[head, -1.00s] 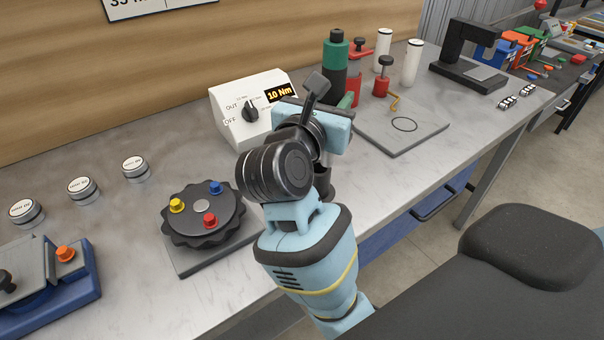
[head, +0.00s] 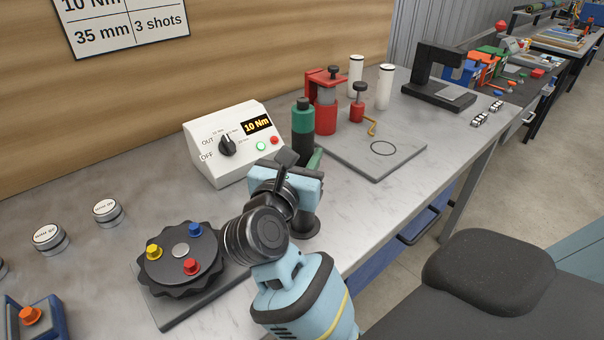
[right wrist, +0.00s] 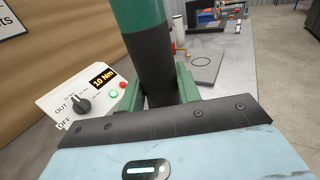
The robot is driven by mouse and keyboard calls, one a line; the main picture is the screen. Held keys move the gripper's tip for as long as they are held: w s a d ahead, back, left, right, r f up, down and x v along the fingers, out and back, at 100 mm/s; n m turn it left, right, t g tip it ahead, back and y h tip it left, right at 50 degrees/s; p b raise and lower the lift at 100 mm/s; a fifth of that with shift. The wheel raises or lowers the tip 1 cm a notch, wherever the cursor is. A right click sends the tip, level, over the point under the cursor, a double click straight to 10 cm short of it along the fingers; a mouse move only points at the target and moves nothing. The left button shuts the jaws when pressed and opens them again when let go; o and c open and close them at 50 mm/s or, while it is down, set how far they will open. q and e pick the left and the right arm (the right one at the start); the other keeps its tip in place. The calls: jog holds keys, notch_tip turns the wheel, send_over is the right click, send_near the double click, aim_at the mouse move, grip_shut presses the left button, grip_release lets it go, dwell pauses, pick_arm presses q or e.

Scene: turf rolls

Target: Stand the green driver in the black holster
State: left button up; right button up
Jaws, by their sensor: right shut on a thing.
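The green driver (head: 303,118) has a green top and a black body and looks upright. My right gripper (head: 300,178) is shut on it; the right wrist view shows the driver's black body (right wrist: 152,68) between the two green fingers (right wrist: 160,95). Below the gripper, the black holster (head: 305,224), a short dark piece with a round foot, stands on the bench near its front edge. The gripper hides the driver's lower end, so I cannot tell whether it is inside the holster. My left gripper is not in view.
A white controller (head: 205,165) reading 10 Nm stands behind the gripper. A dark turntable (head: 180,275) with coloured caps is at left. A grey plate (head: 400,150), red fixtures (head: 325,115) and white cylinders (head: 385,88) are at right. A dark seat (head: 490,270) is in front.

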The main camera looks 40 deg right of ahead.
notch_tip(320, 180, down, 3)
jog(key=shift+f, duration=0.3)
jog(key=shift+f, duration=0.2)
jog(key=o, duration=0.6)
jog(key=shift+f, duration=0.1)
jog(key=o, duration=0.5)
jog(key=shift+c, duration=0.2)
